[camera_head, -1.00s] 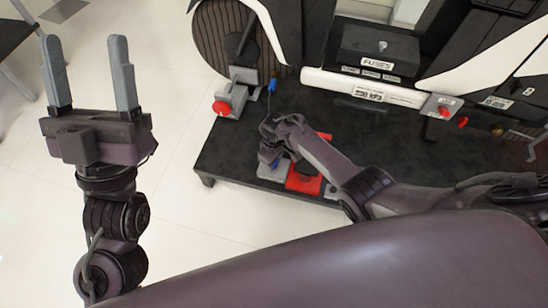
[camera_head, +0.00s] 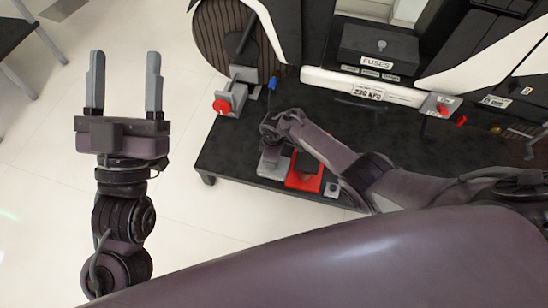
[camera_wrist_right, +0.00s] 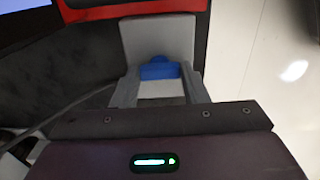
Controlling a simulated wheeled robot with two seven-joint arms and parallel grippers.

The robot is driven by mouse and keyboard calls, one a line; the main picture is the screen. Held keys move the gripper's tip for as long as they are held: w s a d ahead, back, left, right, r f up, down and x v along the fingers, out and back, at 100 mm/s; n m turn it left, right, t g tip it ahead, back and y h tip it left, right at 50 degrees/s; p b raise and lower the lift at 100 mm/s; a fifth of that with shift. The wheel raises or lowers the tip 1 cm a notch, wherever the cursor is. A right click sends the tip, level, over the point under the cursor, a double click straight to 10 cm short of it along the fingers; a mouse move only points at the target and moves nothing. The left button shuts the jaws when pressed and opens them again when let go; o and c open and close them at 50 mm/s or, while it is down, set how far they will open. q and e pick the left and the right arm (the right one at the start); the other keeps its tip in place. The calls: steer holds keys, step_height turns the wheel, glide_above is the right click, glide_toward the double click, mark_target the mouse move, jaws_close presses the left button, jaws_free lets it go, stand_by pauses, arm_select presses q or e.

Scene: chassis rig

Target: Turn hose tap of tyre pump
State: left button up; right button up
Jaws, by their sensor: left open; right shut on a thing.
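My left gripper (camera_head: 125,70) is open and empty, raised over the pale floor left of the bench. My right gripper (camera_head: 271,134) reaches down over a grey plate (camera_head: 274,170) at the bench's front edge. In the right wrist view, its fingers (camera_wrist_right: 158,84) are shut on a blue tap (camera_wrist_right: 158,71), which stands in front of a grey plate (camera_wrist_right: 157,38). I take this blue piece to be the hose tap; the arm hides it in the head view. I cannot clearly make out the tyre pump itself.
A red-framed unit (camera_head: 304,182) and a small grey block (camera_head: 333,189) lie right of the plate on the black bench (camera_head: 235,150). A grey fixture with a red knob (camera_head: 221,106) stands at the back left. A FUSES box (camera_head: 378,45) is behind.

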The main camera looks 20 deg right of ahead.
steer(key=o, duration=1)
step_height(320, 180, up, 2)
steer(key=shift+p, duration=0.7)
arm_select(q)
step_height(320, 180, down, 18)
steer(key=w+d+g+y+p, duration=0.15)
steer(key=g+y, duration=0.25)
steer(key=g, duration=0.5)
arm_select(e)
step_height(320, 180, up, 2)
steer(key=shift+r, duration=0.1)
steer(key=shift+r+p, duration=0.45)
steer(key=shift+r, duration=0.35)
steer(key=shift+r+p, duration=0.55)
steer(key=shift+r, duration=0.35)
arm_select(q)
steer(key=s+a+f+g+y, duration=0.2)
steer(key=s+f+g+y, duration=0.1)
steer(key=s+f+g, duration=0.5)
steer(key=shift+s+a+f+g, duration=0.15)
steer(key=shift+s+f+g, duration=0.25)
steer(key=shift+s+f, duration=1.9)
arm_select(e)
steer(key=shift+r, duration=0.1)
arm_select(q)
steer(key=shift+w+f, duration=0.75)
